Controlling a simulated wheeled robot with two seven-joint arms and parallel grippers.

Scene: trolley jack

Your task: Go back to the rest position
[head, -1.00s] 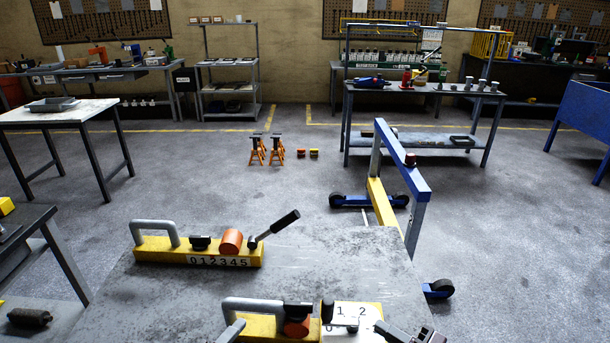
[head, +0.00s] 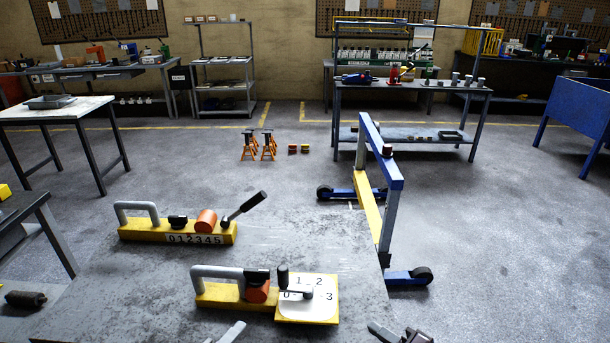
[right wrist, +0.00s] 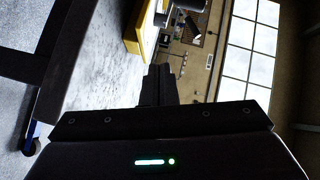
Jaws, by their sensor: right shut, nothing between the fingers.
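My right gripper (head: 385,333) shows at the bottom edge of the head view, in front of the grey worktable. In the right wrist view its dark fingers (right wrist: 160,84) are together with nothing between them. A grey tip (head: 232,332) at the bottom edge, left of centre, looks like part of my left gripper; its jaws are cut off, so I cannot tell their state. Two yellow devices lie on the table: one with a numbered strip (head: 200,239), and a nearer one with a numbered dial plate (head: 308,308). Both grippers appear apart from them.
The grey worktable (head: 110,290) fills the front. A blue and yellow wheeled frame (head: 392,215) stands at its right edge. Orange jack stands (head: 259,147) are on the floor beyond. A side table (head: 60,112) stands left. Floor at the right is open.

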